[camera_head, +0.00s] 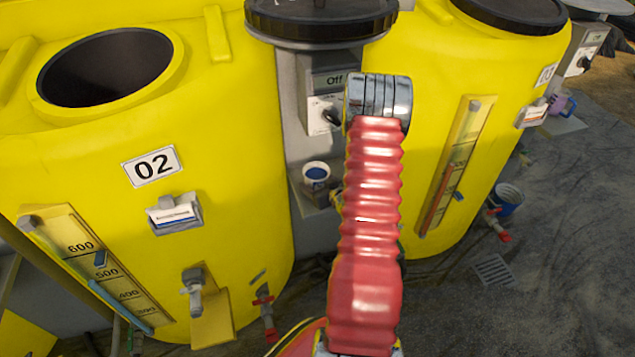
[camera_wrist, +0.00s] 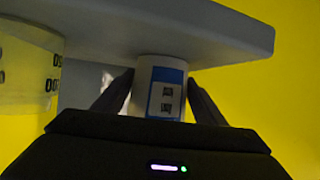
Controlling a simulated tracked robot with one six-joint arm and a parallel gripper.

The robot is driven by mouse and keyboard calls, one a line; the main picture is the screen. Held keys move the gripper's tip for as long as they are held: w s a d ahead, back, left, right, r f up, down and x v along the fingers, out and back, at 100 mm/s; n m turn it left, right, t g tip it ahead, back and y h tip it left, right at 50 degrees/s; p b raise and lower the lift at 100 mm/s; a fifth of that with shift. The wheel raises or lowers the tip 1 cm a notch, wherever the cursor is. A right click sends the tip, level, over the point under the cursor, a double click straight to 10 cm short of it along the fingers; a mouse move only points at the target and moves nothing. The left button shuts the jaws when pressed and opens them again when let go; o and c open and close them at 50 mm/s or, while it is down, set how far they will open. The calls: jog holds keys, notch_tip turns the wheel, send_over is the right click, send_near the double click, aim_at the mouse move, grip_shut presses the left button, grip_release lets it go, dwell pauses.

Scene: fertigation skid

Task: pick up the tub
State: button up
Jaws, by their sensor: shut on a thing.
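The tub (camera_head: 316,172) is small and white with a dark blue top, and sits at a grey ledge between the two yellow tanks in the head view. In the wrist view the tub (camera_wrist: 160,88) shows a white side with a blue and white label. My gripper (camera_wrist: 158,92) has one dark finger on each side of the tub and is shut on it. The tub's end meets the grey ledge (camera_wrist: 205,30), which appears above it because this view looks upside down. I see no clear gap between them. In the head view my red arm hides most of the gripper.
Yellow tank 02 (camera_head: 90,190) stands close on the left, and another yellow tank (camera_head: 430,80) on the right. A grey control box (camera_head: 328,80) marked "Off" is above the ledge. Red-handled valves (camera_head: 265,300) stick out low down. A blue bucket (camera_head: 507,200) stands at right.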

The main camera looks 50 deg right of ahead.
jog(key=shift+c, duration=1.2)
notch_tip(320, 180, up, 10)
dwell(0.5)
